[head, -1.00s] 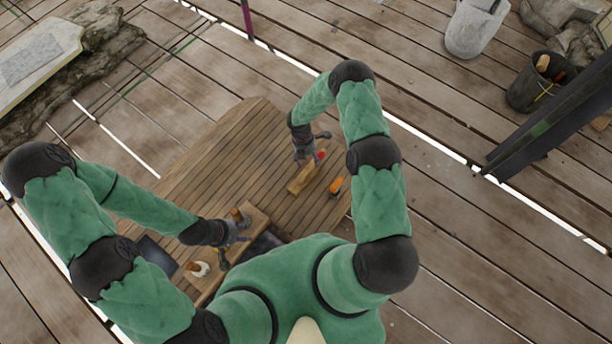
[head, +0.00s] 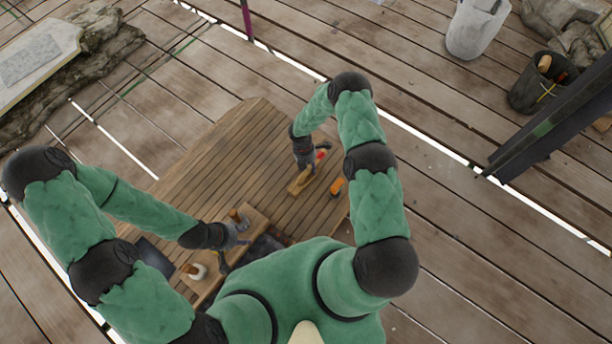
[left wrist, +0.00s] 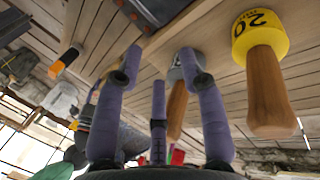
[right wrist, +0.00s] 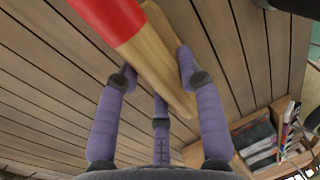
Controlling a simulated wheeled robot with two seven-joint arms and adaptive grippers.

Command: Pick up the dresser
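The right wrist view shows the fingertips (right wrist: 157,74) close to the wood's edges. My left gripper (head: 238,232) hangs over the wooden tray; its fingers (left wrist: 158,80) are apart, with a grey-headed, wooden-handled tool (left wrist: 177,108) beyond them.
An orange-handled tool (head: 336,187) lies right of the dresser. The wooden tray (head: 258,219) holds upright tools, and a yellow-headed mallet (left wrist: 267,80) shows in the left wrist view. A dark bucket (head: 531,94) and a pale bucket (head: 472,32) stand far right. The table's far part is clear.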

